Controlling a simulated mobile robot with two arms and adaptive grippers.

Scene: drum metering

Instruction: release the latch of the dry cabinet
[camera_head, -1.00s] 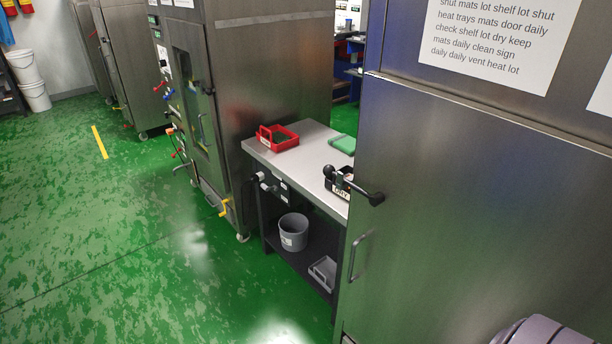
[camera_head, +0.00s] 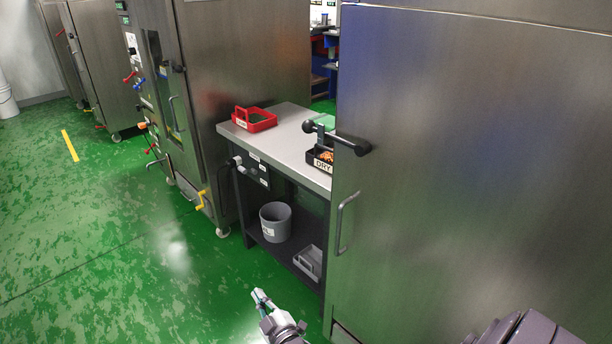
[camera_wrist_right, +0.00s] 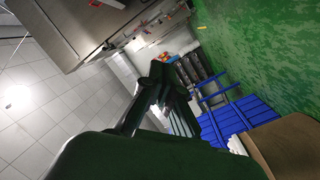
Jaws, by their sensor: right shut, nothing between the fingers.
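A large steel cabinet (camera_head: 470,170) fills the right side of the head view, its door shut. A black latch lever with a round knob (camera_head: 340,139) sits at the door's left edge, above a vertical bar handle (camera_head: 344,222). My right gripper (camera_head: 261,298) is low in the head view, over the green floor, left of the cabinet and well below the latch. Its fingers are together and empty. It also shows dark in the wrist view (camera_wrist_right: 160,84), where the latch cannot be made out. My left gripper is not in view.
A steel table (camera_head: 290,151) beside the cabinet holds a red tray (camera_head: 253,126) and a black bin labelled DRY (camera_head: 318,163). A grey bucket (camera_head: 275,222) stands on its lower shelf. Another steel cabinet (camera_head: 245,60) stands behind. The floor at left is clear.

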